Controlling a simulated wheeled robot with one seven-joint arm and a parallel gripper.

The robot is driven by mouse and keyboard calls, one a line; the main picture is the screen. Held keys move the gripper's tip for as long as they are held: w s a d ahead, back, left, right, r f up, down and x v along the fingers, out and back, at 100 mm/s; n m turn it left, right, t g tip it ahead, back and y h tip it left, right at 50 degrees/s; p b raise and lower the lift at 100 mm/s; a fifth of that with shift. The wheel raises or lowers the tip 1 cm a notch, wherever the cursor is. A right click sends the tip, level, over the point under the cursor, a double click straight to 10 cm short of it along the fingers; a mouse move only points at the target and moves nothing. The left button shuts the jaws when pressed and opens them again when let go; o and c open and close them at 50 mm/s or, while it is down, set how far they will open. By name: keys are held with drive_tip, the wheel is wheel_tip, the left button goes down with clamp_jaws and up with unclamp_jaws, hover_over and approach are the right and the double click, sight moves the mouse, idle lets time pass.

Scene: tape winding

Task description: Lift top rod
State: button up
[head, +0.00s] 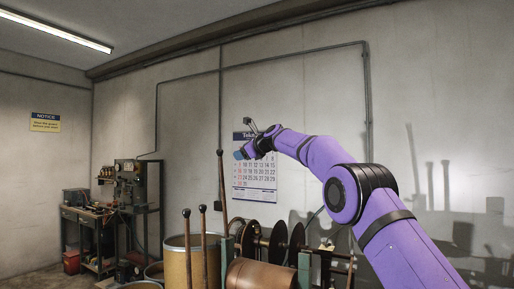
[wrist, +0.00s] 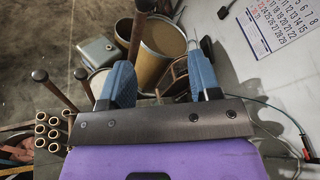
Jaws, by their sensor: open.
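My gripper (head: 246,151) is raised in front of the wall calendar, above the winding machine. In the wrist view its two blue fingers (wrist: 161,78) are apart, with nothing held between them. Several upright dark rods with round knobs show: a tall one (head: 221,185) below and left of my gripper, and two shorter ones, left (head: 188,250) and right (head: 204,250), farther left. Knobbed rods also show in the wrist view, one at the top (wrist: 138,25) beside the left finger. I cannot tell which is the top rod. My gripper touches none of them.
The winding machine has a copper-brown drum (head: 262,274) and dark discs (head: 279,240). A tan barrel (head: 178,262) stands left of it. A calendar (head: 254,180) hangs on the wall behind. A bundle of tubes (wrist: 48,130) lies lower left in the wrist view. The air around my gripper looks clear.

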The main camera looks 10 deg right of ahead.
drive_tip(key=v, duration=0.8)
drive_tip(key=shift+s+r, duration=0.1)
drive_tip(key=shift+s, duration=0.05)
drive_tip(key=s+d+f+n+g+h, duration=0.15)
drive_tip(key=s+n, duration=0.25)
drive_tip(key=s, duration=0.6)
drive_tip(key=s+d+f+n+g+h, duration=0.1)
drive_tip(key=s+d+f+n+h, duration=0.2)
drive_tip(key=s, duration=0.7)
drive_tip(key=s+d+n+g, duration=0.1)
drive_tip(key=s+d+n, duration=0.3)
drive_tip(key=s, duration=0.6)
drive_tip(key=s+d+f+n+g+h, duration=0.1)
drive_tip(key=s+d+f+n, duration=0.1)
drive_tip(key=s+f, duration=0.4)
drive_tip(key=s+d+f+n+g+h, duration=0.1)
drive_tip(key=s+f+n, duration=0.4)
drive_tip(key=s, duration=1)
drive_tip(key=s+d+f+n+g+h, duration=0.1)
drive_tip(key=s+d+f+n, duration=0.3)
drive_tip(key=s+f, duration=0.5)
drive_tip(key=shift+s+d+h, duration=0.65)
drive_tip(key=shift+d+h, duration=0.05)
drive_tip(key=shift+h, duration=0.15)
